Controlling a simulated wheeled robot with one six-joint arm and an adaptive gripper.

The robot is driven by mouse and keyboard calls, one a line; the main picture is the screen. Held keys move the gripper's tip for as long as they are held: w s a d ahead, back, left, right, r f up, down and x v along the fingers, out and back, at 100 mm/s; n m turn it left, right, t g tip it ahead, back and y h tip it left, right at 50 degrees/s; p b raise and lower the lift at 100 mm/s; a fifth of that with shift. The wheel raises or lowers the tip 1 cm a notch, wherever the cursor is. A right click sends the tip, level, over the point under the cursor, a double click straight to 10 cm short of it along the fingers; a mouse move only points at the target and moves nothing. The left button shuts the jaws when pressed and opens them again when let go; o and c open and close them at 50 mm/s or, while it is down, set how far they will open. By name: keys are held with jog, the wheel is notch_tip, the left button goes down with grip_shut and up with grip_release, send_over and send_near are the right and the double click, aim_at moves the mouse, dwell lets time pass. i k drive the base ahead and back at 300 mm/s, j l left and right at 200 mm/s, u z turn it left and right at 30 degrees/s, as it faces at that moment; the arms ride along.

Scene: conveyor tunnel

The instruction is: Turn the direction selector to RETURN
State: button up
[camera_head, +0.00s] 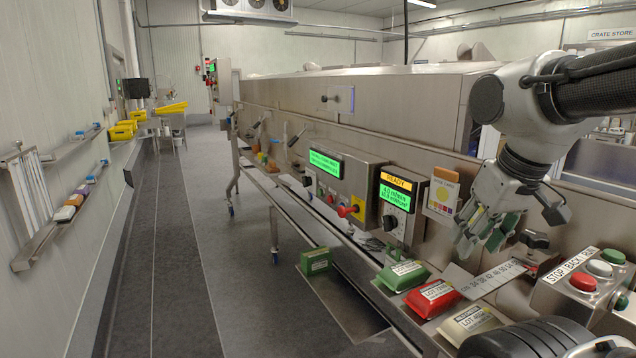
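My gripper (481,240) points down in front of the steel machine panel at the right. Its fingers look spread, with nothing seen between them. A black rotary knob (535,239) on a small mount is just right of the fingers, apparently apart from them. Another black knob (390,223) is on the box below the READY display (396,190), left of my gripper. I cannot read RETURN or a direction label at either knob, so I cannot tell which is the direction selector.
A STOP/BACK/RUN button box (580,285) stands at the right. Green (402,275), red (433,297) and cream (468,322) packs lie on the ledge below my gripper. A control box with a red knob (346,211) is further left. The floor aisle (190,220) is clear.

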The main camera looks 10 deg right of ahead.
aim_at(307, 181)
jog(key=i+j, duration=0.15)
jog(key=j, duration=0.25)
jog(key=i+j, duration=0.15)
jog(key=j, duration=0.2)
jog(key=i+j+z, duration=0.15)
jog(key=i+j, duration=0.9)
jog(key=i, duration=0.1)
